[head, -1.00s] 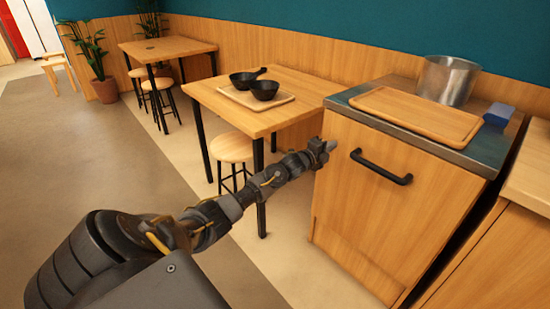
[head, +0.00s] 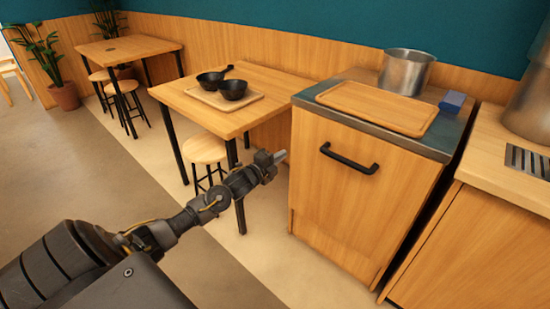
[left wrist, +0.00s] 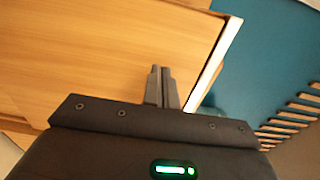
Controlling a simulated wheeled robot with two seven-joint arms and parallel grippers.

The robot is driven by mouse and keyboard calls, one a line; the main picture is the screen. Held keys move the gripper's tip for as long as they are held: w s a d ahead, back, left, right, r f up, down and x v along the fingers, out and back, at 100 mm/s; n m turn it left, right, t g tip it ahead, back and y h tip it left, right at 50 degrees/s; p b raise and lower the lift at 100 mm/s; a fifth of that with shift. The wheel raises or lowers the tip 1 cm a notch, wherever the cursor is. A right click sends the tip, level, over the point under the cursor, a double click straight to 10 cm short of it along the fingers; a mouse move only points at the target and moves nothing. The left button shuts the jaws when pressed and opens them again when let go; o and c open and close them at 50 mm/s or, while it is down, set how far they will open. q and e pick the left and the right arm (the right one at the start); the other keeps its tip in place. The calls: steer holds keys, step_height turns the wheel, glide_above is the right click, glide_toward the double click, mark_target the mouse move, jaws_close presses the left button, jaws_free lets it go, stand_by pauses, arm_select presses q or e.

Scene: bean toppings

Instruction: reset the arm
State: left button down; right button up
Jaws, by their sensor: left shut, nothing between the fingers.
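My left arm comes in from the lower left in the head view. Its gripper (head: 279,157) is shut and empty, held in the air in front of the wooden cabinet and apart from it. In the left wrist view the two fingers (left wrist: 161,72) are together with nothing between them, against a wooden surface. My right gripper is not in view.
The wooden cabinet (head: 330,205) has a black handle (head: 348,160). On its top are a cutting board (head: 375,107), a metal pot (head: 406,73) and a blue object (head: 452,102).

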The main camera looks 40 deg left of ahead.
arm_select(q)
steer(key=shift+s+a, duration=0.1)
steer(key=shift+s, duration=0.95)
steer(key=shift+f, duration=0.1)
